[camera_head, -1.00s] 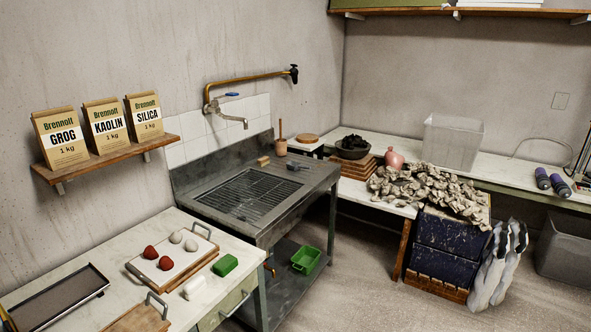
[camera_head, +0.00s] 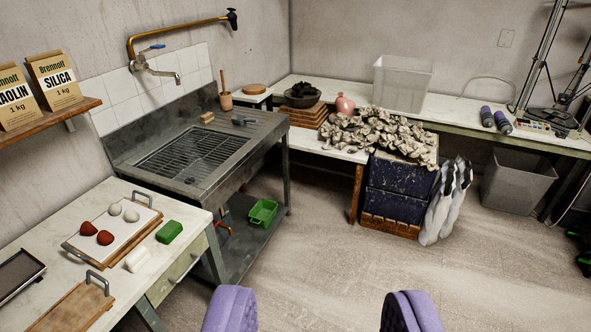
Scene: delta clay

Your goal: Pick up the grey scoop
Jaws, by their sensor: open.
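A small dark grey item (camera_head: 243,121), which looks like the grey scoop, lies on the right back part of the metal sink's top. It is too small to make out its shape clearly. My gripper (camera_head: 320,305) shows as two purple fingers at the bottom edge of the picture. They are wide apart with only floor between them. The gripper is open and empty, and the scoop is well beyond it, up and to the left.
The metal sink (camera_head: 162,182) has a pestle in a cup (camera_head: 225,98) and a brush-like block (camera_head: 207,117) on top. A worktable (camera_head: 60,218) with a tray of clay balls stands at left. A bench (camera_head: 460,116) runs behind. Floor ahead is clear.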

